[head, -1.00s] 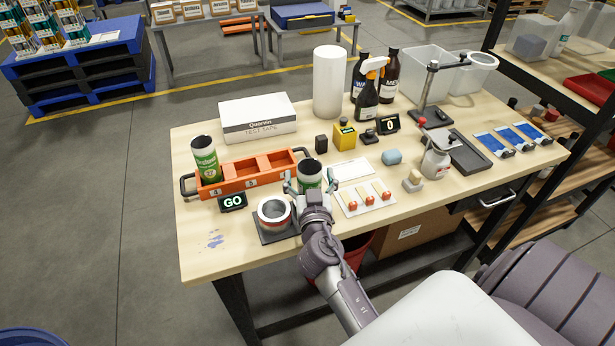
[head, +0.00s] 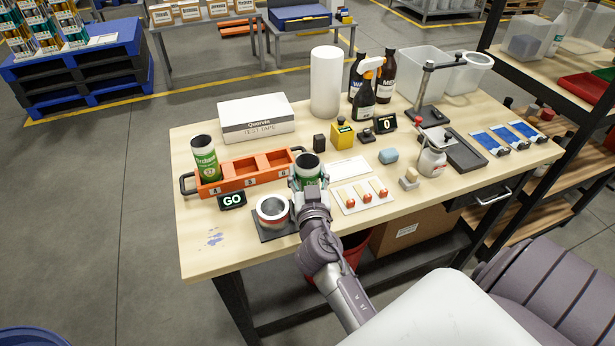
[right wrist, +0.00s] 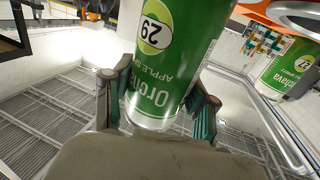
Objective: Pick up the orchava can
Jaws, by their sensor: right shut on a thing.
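A green and white orchava can (head: 307,172) stands upright in my right gripper (head: 308,184), at the front middle of the table. In the right wrist view the can (right wrist: 165,75) shows its Orchava label and the number 29, with a finger of the gripper (right wrist: 158,105) closed on each side. The can's base is hidden by my gripper in the head view, so I cannot tell if it touches the table. A second green Orchava can (head: 205,158) stands in the left compartment of the orange tray (head: 245,182); it also shows in the right wrist view (right wrist: 290,72). My left gripper is not in view.
A metal ring-shaped fixture (head: 272,210) on a dark plate is close left of my right gripper. A GO display (head: 232,200) stands before the tray. A white card with pads (head: 362,195) lies close right.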

